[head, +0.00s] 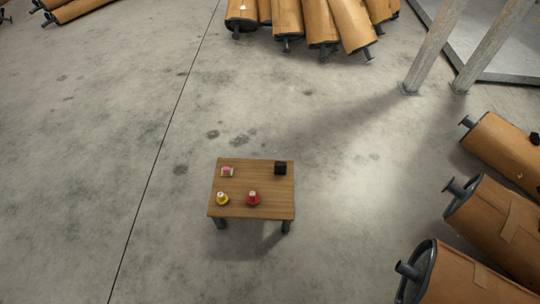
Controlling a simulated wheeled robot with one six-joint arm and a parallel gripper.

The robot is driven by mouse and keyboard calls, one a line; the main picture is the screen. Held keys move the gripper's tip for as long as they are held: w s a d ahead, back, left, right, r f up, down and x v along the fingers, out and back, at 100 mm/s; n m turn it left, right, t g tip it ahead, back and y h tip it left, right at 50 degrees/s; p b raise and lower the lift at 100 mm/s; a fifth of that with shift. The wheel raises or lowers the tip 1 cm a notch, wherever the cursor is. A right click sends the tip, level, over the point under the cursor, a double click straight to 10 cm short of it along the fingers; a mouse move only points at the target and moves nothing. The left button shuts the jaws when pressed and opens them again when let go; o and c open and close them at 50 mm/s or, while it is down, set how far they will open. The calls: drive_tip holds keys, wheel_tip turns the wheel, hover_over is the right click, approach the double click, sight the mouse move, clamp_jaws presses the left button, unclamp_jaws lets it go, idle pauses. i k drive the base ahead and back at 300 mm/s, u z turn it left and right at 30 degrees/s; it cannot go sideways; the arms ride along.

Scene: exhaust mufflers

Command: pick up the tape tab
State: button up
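A small wooden table (252,180) stands on the floor near the middle of the head view. Several small things sit on it. At its far left is a small pink and white piece (227,171), which may be the tape tab; it is too small to be sure. A black block (280,168) is at the far right. A yellow piece with a pale top (222,199) is at the near left. A red piece with a pale top (253,198) is near the middle front. My gripper is not in view.
Brown wrapped mufflers (500,228) lie along the right side, and more (315,20) lie at the top centre and top left. Two posts (432,50) stand by a raised edge at the upper right. The concrete floor (100,150) around the table is clear.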

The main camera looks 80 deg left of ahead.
sight(226, 171)
drive_tip(key=u, duration=3.5)
drive_tip(key=i, duration=1.05)
drive_tip(key=z, duration=0.35)
